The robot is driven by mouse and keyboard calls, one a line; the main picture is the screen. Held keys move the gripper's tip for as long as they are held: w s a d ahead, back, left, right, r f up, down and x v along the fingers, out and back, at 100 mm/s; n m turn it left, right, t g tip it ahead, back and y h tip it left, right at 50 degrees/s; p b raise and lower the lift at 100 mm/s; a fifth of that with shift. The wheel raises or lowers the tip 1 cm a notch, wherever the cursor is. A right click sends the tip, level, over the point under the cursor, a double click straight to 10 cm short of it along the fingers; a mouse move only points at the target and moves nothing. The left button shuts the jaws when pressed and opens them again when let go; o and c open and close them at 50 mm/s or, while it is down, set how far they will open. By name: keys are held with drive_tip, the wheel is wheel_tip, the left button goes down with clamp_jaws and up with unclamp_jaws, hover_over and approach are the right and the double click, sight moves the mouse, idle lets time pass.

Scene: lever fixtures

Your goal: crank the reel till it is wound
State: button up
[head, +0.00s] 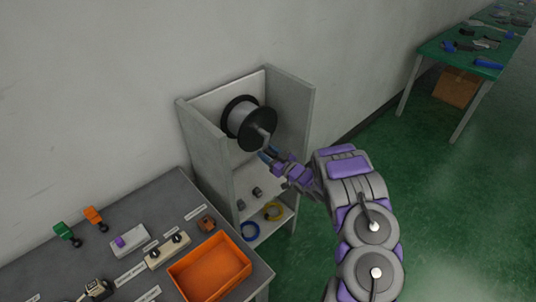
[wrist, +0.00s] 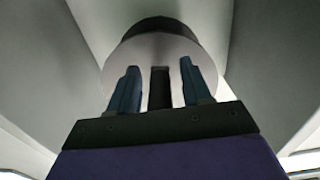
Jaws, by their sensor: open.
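The reel (head: 240,115), a pale drum between black flanges, is mounted in the upper part of an open grey cabinet. A grey crank piece (head: 263,134) shows on its front flange, partly hidden by my gripper. My gripper (head: 266,156) is open, with its blue fingertips at the lower front of the reel. In the wrist view my gripper (wrist: 160,90) has its two fingers apart. A dark upright bar (wrist: 160,89) shows between them with a gap on each side; I cannot tell whether it is the crank's handle. A pale round face and a black rim show behind.
The cabinet's side walls (head: 291,112) flank the reel closely. A grey workbench with an orange tray (head: 210,267) stands at lower left. Green floor (head: 440,210) is open at right.

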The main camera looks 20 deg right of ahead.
drive_tip(key=shift+d, duration=0.2)
drive_tip(key=shift+a, duration=0.2)
drive_tip(key=c, duration=0.6)
drive_tip(key=shift+d, duration=0.1)
clamp_jaws()
